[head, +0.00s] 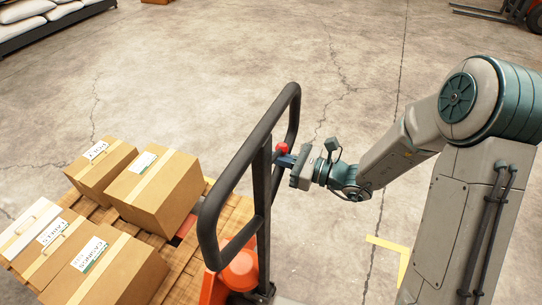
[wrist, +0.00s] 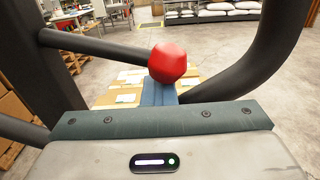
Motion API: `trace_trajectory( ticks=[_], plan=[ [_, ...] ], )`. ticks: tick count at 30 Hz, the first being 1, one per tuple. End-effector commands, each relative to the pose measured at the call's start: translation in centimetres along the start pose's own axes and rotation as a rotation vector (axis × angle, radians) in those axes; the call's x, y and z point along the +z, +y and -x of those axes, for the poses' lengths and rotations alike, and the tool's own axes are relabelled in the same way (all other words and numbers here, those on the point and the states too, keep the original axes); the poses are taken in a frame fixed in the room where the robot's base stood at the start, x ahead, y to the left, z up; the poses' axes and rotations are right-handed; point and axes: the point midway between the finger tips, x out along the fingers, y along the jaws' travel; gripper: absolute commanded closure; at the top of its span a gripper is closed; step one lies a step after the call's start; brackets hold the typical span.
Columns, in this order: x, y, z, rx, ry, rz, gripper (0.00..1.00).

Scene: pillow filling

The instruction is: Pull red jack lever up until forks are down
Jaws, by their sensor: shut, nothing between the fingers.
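The red jack lever's knob (head: 281,148) shows at the upper part of the black pallet jack handle (head: 204,228). In the wrist view the round red knob (wrist: 168,62) sits at the end of a dark rod that comes in from the left. My gripper (head: 287,161) is shut and empty, with its blue fingers just below the knob. In the wrist view the closed fingers (wrist: 158,92) show directly under the knob; I cannot tell whether they touch it. The orange jack body (head: 241,272) stands at the bottom. The forks are hidden by the pallet and boxes.
A wooden pallet (head: 228,219) with several cardboard boxes (head: 155,190) lies left of the handle. The handle loop is close around my gripper. White sacks (head: 24,10) lie at the far top left. The concrete floor behind and right of the handle is clear.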

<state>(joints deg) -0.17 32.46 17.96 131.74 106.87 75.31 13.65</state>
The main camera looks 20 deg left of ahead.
Motion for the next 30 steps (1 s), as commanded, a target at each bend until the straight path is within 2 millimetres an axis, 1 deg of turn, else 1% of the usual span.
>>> trace_trajectory(
  ticks=[1, 2, 16, 30],
  plan=[
    [0.3, -0.6, 0.3, -0.017, 0.004, 0.003, 1.00],
    [0.4, -0.6, 0.3, -0.017, 0.003, 0.004, 1.00],
    [2.4, 0.0, -0.3, 0.001, -0.003, 0.007, 1.00],
    [4.1, 0.0, -0.2, 0.001, -0.005, 0.007, 1.00]
  ],
)
